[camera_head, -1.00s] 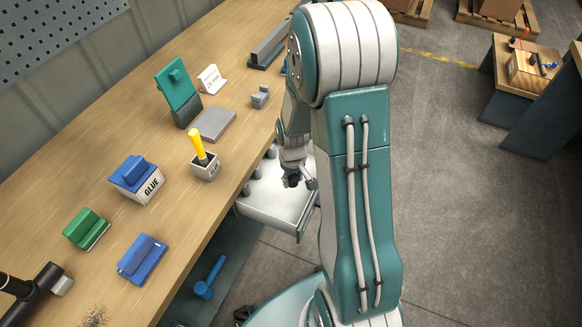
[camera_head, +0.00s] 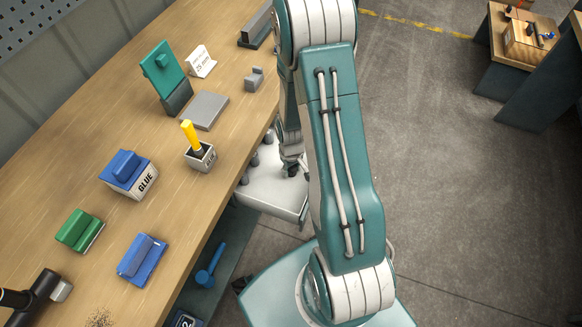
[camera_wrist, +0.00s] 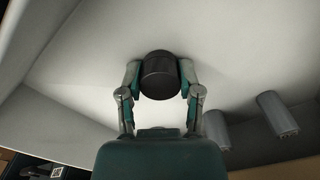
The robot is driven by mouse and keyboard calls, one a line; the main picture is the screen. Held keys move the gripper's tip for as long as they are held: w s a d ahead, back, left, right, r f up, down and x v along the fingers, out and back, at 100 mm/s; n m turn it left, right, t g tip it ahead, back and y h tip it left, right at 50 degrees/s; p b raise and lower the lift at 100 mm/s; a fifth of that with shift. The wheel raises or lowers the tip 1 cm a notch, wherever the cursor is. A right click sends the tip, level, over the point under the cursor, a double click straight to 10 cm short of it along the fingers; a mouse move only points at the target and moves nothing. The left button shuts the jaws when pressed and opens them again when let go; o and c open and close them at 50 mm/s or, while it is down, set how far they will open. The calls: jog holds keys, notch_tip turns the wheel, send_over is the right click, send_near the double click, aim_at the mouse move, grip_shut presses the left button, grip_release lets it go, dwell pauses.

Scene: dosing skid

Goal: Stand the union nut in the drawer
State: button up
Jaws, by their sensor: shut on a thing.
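The union nut (camera_wrist: 160,76) is a dark, near-black short cylinder in the wrist view. My gripper (camera_wrist: 160,84) is shut on it, with one finger on each side. In the head view my gripper (camera_head: 291,170) is low over the open drawer (camera_head: 272,196), a pale tray that sticks out from under the bench. The pale drawer floor lies behind the nut in the wrist view. I cannot tell whether the nut touches that floor. The nut is hard to make out in the head view.
Grey cylinders (camera_wrist: 278,114) stand in the drawer, to the right of my gripper in the wrist view. The bench top (camera_head: 75,160) carries a glue box (camera_head: 128,175), green and blue blocks and a small pot with a yellow handle (camera_head: 190,134). A blue mallet (camera_head: 208,268) lies below.

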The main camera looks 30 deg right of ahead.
jog(key=o, duration=1)
jog(key=shift+f, duration=0.1)
jog(key=shift+d, duration=0.1)
jog(key=s+a+r+t, duration=0.1)
jog(key=a+r, duration=0.2)
jog(key=r, duration=1.1)
jog(key=s+a+r+t, duration=0.2)
jog(key=a+r, duration=0.1)
jog(key=r, duration=1.1)
jog(key=s+a+r+m+t, duration=0.1)
jog(key=s+a+r, duration=0.4)
jog(key=s+r, duration=0.5)
jog(key=shift+t, duration=0.8)
jog(key=shift+w, duration=0.1)
